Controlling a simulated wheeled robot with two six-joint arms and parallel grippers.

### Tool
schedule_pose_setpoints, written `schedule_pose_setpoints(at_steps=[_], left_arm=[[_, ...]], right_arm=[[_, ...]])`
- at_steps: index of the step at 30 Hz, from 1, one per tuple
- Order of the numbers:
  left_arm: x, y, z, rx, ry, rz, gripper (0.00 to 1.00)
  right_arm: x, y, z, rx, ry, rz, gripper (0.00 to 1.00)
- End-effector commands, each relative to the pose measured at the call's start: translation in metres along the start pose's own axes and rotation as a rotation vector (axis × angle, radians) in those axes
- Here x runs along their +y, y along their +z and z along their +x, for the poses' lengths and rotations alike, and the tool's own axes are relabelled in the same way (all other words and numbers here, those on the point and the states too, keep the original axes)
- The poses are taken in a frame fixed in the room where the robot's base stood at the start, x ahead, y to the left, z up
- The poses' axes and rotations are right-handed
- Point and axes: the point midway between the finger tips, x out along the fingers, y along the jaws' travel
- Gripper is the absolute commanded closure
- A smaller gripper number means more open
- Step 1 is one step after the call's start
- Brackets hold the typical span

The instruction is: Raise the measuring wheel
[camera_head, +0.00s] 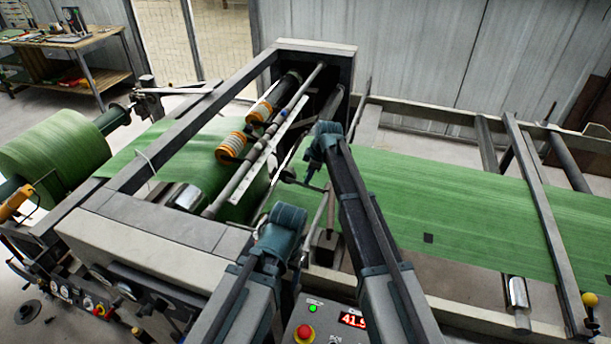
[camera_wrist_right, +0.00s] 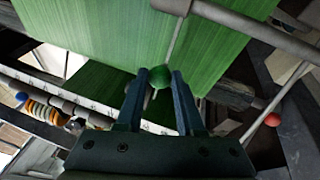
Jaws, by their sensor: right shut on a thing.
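My right gripper (camera_wrist_right: 159,78) is shut on a small green ball knob (camera_wrist_right: 160,71) at the end of a thin rod, with one finger on each side of it. The rod runs up in the wrist view toward a grey roller. In the head view my right gripper (camera_head: 289,176) is small and partly hidden by my arm, above the green web. I cannot clearly pick out the measuring wheel itself. The left arm shows in the head view, but its gripper fingers do not show.
A green web (camera_head: 440,195) runs across the machine from a green roll (camera_head: 56,152) at the left. Orange-and-white ringed rollers (camera_head: 231,146) and a long bar sit inside the frame. A red ball (camera_wrist_right: 272,119) on another rod lies right of my gripper. A control panel (camera_head: 325,325) stands in front.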

Motion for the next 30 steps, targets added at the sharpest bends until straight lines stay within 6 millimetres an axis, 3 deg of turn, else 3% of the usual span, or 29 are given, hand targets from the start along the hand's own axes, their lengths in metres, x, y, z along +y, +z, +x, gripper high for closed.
schedule_pose_setpoints(at_steps=[8, 18, 30], left_arm=[[0.001, -0.001, 0.013, 0.000, 0.000, 0.000, 0.29], [0.004, -0.003, 0.045, 0.000, 0.000, -0.002, 0.29], [0.005, -0.003, 0.049, 0.000, 0.000, -0.002, 0.29]], right_arm=[[-0.002, 0.021, -0.018, 0.251, 0.055, 0.054, 1.00], [-0.002, 0.042, -0.032, 0.512, 0.108, 0.104, 1.00], [-0.002, 0.055, -0.044, 0.579, 0.122, 0.115, 1.00]])
